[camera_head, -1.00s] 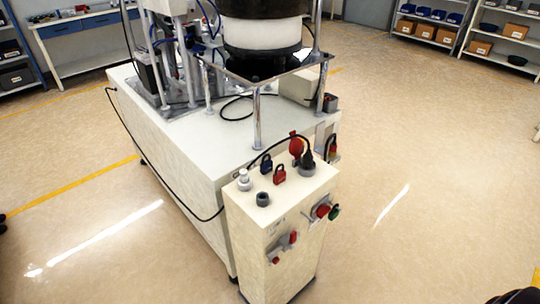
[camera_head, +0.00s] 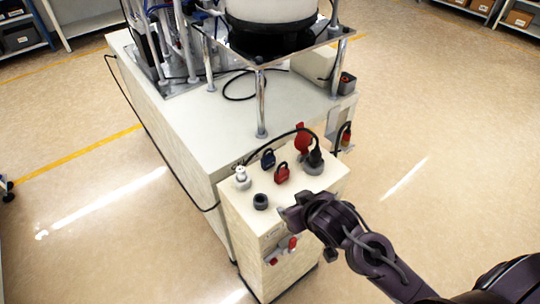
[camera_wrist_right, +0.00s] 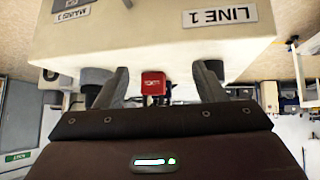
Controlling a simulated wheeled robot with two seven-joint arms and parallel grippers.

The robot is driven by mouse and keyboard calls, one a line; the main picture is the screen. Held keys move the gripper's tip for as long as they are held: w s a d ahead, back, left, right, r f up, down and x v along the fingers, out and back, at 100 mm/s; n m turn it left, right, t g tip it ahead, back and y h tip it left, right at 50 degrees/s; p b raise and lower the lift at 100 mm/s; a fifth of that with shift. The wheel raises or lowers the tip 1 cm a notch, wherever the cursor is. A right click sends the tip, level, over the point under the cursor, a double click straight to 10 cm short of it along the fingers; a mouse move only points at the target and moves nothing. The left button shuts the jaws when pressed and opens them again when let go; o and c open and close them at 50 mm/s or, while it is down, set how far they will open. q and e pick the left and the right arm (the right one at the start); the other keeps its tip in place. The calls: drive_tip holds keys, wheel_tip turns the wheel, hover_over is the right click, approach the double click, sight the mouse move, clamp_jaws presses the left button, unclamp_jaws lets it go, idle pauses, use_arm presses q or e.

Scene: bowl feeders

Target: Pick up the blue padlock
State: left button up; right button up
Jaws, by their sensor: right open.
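The blue padlock (camera_head: 268,160) stands on top of the cream control box (camera_head: 238,209), behind and slightly left of the red padlock (camera_head: 282,174). My right gripper (camera_head: 289,213) is at the box's front right edge, nearer than both padlocks and apart from them. In the right wrist view the gripper (camera_wrist_right: 157,84) is open. The red padlock (camera_wrist_right: 153,84) appears between its fingers, farther off, and a small dark blue part of the blue padlock (camera_wrist_right: 169,90) shows behind it, mostly hidden. My left gripper is not in view.
The machine table (camera_head: 190,130) lies behind the box. Floor is clear to the right.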

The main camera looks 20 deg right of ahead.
sight(269, 158)
drive_tip(key=w+t+y, duration=0.1)
drive_tip(key=w, duration=0.1)
drive_tip(key=w+d+r+n+t+y, duration=0.1)
drive_tip(key=w, duration=0.2)
drive_tip(key=w+d+r+t+y, duration=0.1)
drive_tip(key=w, duration=0.2)
drive_tip(key=shift+w+d+n+t+y, duration=0.1)
drive_tip(key=shift+w+n+t+y, duration=0.15)
drive_tip(key=shift+n+t+y, duration=0.15)
drive_tip(key=shift+w, duration=0.25)
drive_tip(key=shift+x, duration=1.05)
drive_tip(key=w+a, duration=0.1)
drive_tip(key=w, duration=0.1)
drive_tip(key=w+a, duration=0.1)
drive_tip(key=w, duration=0.1)
drive_tip(key=shift+a+f+p, duration=0.3)
drive_tip(key=shift+f+p, duration=0.05)
drive_tip(key=shift+w+a+f, duration=0.1)
drive_tip(key=shift+w+f, duration=0.05)
drive_tip(key=shift+w, duration=0.15)
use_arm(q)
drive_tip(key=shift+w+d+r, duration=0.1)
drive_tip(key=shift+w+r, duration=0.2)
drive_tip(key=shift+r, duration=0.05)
use_arm(e)
drive_tip(key=shift+s, duration=0.1)
drive_tip(key=shift+c, duration=0.3)
drive_tip(key=c, duration=1.1)
